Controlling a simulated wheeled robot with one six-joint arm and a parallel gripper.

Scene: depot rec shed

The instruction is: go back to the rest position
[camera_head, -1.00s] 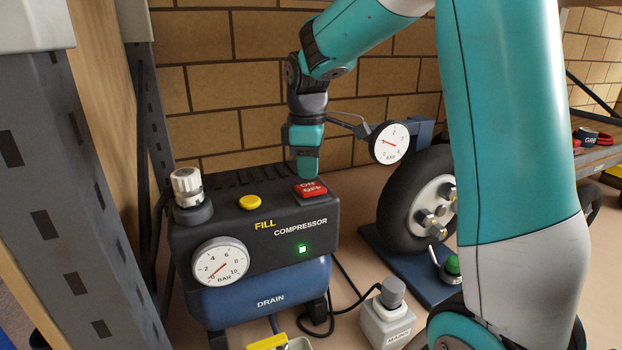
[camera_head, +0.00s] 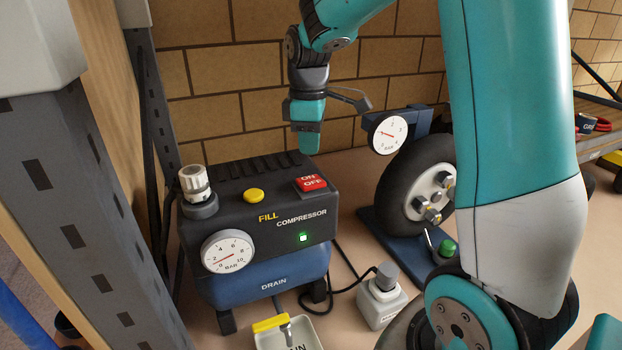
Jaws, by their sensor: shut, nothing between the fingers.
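My gripper (camera_head: 308,138) is shut and empty. It points down and hangs above the back right of the compressor (camera_head: 262,262), near its red ON/OFF switch (camera_head: 311,182). A gap shows between the fingertips and the switch. The compressor also carries a yellow button (camera_head: 253,196), a white-topped knob (camera_head: 194,184) and a round gauge (camera_head: 228,251) with its needle at the low end. A small green light (camera_head: 303,238) on its front is lit.
A wheel (camera_head: 419,190) with a second gauge (camera_head: 388,134) stands on a blue stand to the right. A grey upright (camera_head: 70,200) is close at the left. A white block (camera_head: 381,302) and a tray with a yellow handle (camera_head: 271,323) are in front. A brick wall (camera_head: 230,80) is behind.

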